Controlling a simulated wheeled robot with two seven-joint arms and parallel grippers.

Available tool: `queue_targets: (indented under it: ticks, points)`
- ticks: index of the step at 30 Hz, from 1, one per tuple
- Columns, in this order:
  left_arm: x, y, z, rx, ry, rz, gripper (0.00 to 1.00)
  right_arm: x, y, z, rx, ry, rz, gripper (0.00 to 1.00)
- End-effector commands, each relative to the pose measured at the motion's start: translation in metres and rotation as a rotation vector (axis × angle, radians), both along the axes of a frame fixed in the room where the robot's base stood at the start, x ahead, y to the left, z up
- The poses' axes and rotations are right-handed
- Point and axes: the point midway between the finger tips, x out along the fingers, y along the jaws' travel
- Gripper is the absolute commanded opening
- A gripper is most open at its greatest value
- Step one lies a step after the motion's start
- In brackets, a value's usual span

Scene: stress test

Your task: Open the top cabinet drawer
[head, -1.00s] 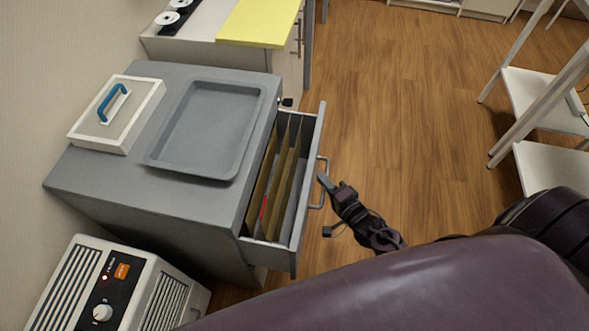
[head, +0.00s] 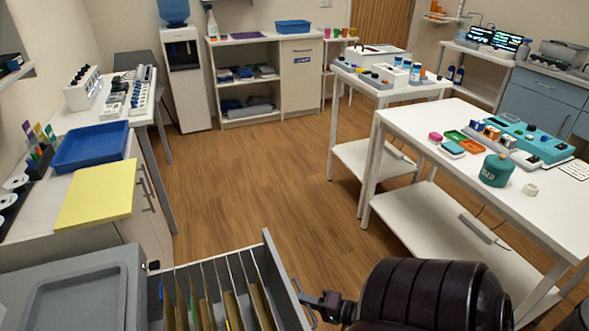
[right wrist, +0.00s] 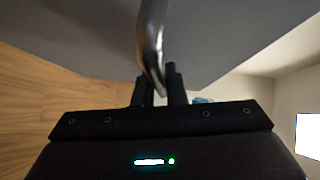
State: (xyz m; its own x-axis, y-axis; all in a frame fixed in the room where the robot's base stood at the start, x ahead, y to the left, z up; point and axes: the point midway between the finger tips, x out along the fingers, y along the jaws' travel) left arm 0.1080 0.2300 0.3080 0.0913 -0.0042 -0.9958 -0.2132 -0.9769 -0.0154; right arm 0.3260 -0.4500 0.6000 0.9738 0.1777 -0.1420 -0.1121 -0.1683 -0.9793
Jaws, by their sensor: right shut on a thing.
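The grey cabinet (head: 129,259) stands at the lower left of the head view, cut off by the frame's edge. Its top drawer (head: 287,292) is pulled well out, and several upright folders show inside. My right gripper (head: 308,299) is at the metal handle (head: 313,322) on the outside of the drawer front. In the right wrist view the handle (right wrist: 152,45) passes between the fingers of my right gripper (right wrist: 160,88), which is shut on it. The grey drawer front (right wrist: 225,40) fills the upper part of that view. My left gripper is not in view.
A grey tray (head: 75,307) lies on the cabinet top. A counter with a yellow board (head: 95,195) and a blue tray (head: 90,147) stands behind it. White tables (head: 455,115) stand at the right. The wood floor (head: 250,190) between is clear.

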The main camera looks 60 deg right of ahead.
Motion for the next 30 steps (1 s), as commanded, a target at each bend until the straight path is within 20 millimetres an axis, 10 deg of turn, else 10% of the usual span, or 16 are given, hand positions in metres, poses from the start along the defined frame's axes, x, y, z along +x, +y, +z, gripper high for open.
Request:
queue_targets:
  ticks: [21,30]
  points:
    - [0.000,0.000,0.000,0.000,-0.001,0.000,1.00,-0.001,-0.001,0.000,-0.001,0.000,0.000,0.20]
    - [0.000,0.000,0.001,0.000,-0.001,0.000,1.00,-0.043,-0.009,0.005,-0.002,0.004,0.000,0.20]
